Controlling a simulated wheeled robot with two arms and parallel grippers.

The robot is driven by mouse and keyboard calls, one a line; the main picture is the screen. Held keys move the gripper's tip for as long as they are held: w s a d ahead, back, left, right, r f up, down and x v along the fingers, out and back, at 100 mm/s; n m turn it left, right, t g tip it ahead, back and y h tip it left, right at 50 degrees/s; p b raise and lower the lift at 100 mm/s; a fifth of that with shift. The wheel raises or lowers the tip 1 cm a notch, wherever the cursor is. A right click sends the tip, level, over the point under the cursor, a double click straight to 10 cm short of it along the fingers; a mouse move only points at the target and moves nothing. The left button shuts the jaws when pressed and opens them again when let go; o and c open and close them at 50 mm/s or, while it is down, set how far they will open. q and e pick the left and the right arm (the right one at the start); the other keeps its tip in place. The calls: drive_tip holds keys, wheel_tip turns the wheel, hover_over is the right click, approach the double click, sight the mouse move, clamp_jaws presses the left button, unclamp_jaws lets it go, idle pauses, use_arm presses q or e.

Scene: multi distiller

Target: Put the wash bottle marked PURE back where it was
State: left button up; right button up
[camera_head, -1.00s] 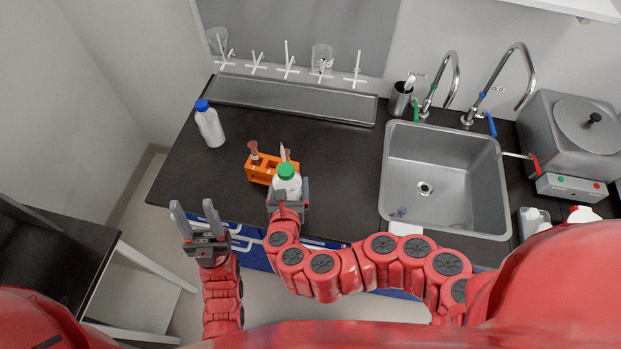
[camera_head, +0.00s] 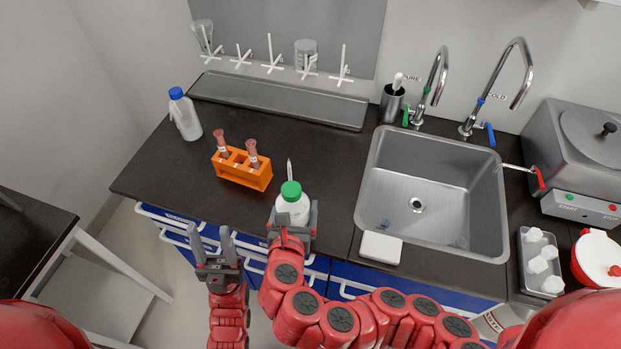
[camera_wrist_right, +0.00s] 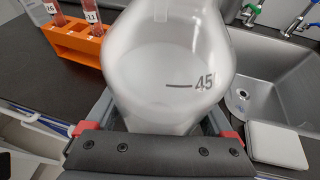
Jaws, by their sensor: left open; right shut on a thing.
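My right gripper (camera_head: 293,222) is shut on a white translucent wash bottle (camera_head: 293,209) with a green cap and a thin nozzle. It holds the bottle upright at the counter's front edge, right of the orange rack. I cannot tell whether the bottle's base touches the counter, and no PURE mark shows on it. In the right wrist view the bottle (camera_wrist_right: 165,60) fills the middle, with a "45" mark, between the jaws. A blue-capped bottle (camera_head: 184,115) stands at the back left. My left gripper (camera_head: 213,248) is open and empty in front of the counter.
An orange rack (camera_head: 240,170) with red-brown tubes stands left of the held bottle. A sink (camera_head: 445,200) and a white block (camera_head: 380,247) lie to the right. A metal tray (camera_head: 280,97) runs along the back. The dark counter between rack and sink is clear.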

drive_tip(key=w+d+p, duration=0.1)
drive_tip(key=w, duration=0.2)
drive_tip(key=w+d+p, duration=0.1)
drive_tip(key=w, duration=0.3)
drive_tip(key=w+d+p, duration=0.1)
drive_tip(key=w, duration=0.2)
drive_tip(key=shift+w+f, duration=0.4)
drive_tip(key=shift+x, duration=0.8)
wheel_tip(320, 180, down, 3)
drive_tip(key=shift+f+p, duration=0.1)
drive_tip(key=shift+p, duration=0.5)
drive_tip(key=shift+f, duration=0.15)
drive_tip(key=o, duration=0.7)
drive_tip(key=b+v, duration=0.2)
drive_tip(key=v, duration=1)
drive_tip(key=shift+b, duration=0.3)
